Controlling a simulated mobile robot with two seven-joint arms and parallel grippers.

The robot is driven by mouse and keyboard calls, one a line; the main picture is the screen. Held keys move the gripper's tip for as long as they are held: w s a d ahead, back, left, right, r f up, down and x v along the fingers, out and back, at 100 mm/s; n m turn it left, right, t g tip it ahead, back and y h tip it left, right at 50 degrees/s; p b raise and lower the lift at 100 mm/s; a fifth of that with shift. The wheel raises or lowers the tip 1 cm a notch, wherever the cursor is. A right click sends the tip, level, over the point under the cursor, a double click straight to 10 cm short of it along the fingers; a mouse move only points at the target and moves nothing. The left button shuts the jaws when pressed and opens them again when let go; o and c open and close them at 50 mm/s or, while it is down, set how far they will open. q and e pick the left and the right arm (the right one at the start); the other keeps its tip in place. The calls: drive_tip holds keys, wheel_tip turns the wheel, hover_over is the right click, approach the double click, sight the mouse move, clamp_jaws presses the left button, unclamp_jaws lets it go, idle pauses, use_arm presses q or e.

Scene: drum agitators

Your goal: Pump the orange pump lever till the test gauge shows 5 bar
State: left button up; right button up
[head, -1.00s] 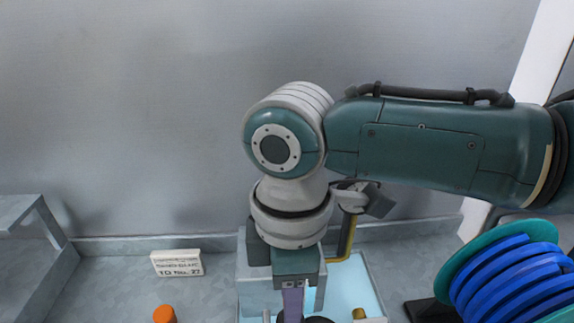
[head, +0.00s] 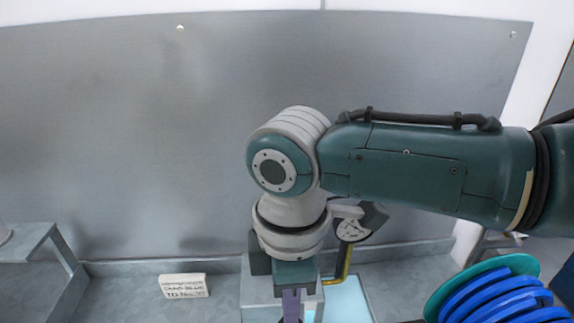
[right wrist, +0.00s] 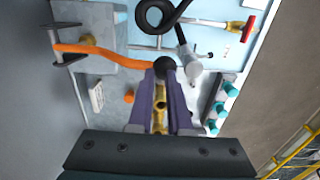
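My right gripper (head: 290,305) points down in the head view, its lower end cut off by the bottom edge. In the right wrist view, the orange pump lever (right wrist: 110,56) runs from a grey bracket at the left to a black knob. The knob sits between the tips of my right gripper (right wrist: 164,72), which appear shut on it. The test gauge (head: 352,229) is a white dial on a yellow pipe, partly covered by my right wrist. Its reading is too small to tell. My left gripper is in neither view.
A white label plate (head: 184,286) stands on the grey bench, left of the gripper. Blue coiled hose (head: 500,298) lies at the lower right. A grey step (head: 30,243) is at the left. A metal wall closes the back. An orange cap (right wrist: 129,96) shows in the right wrist view.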

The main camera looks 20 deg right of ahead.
wheel_tip(320, 180, up, 3)
drive_tip(key=shift+w+r+p, duration=0.1)
drive_tip(key=shift+p, duration=0.55)
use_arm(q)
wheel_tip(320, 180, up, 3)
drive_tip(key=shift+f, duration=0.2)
use_arm(e)
drive_tip(key=shift+f, duration=0.25)
use_arm(q)
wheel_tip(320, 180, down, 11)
drive_tip(key=b, duration=1.1)
use_arm(e)
wheel_tip(320, 180, down, 14)
wheel_tip(320, 180, up, 15)
drive_tip(key=p, duration=1.3)
drive_tip(key=shift+w+d+f+p, duration=0.1)
drive_tip(key=shift+w+f+p, duration=0.05)
drive_tip(key=shift+p, duration=0.2)
drive_tip(key=shift+f, duration=0.25)
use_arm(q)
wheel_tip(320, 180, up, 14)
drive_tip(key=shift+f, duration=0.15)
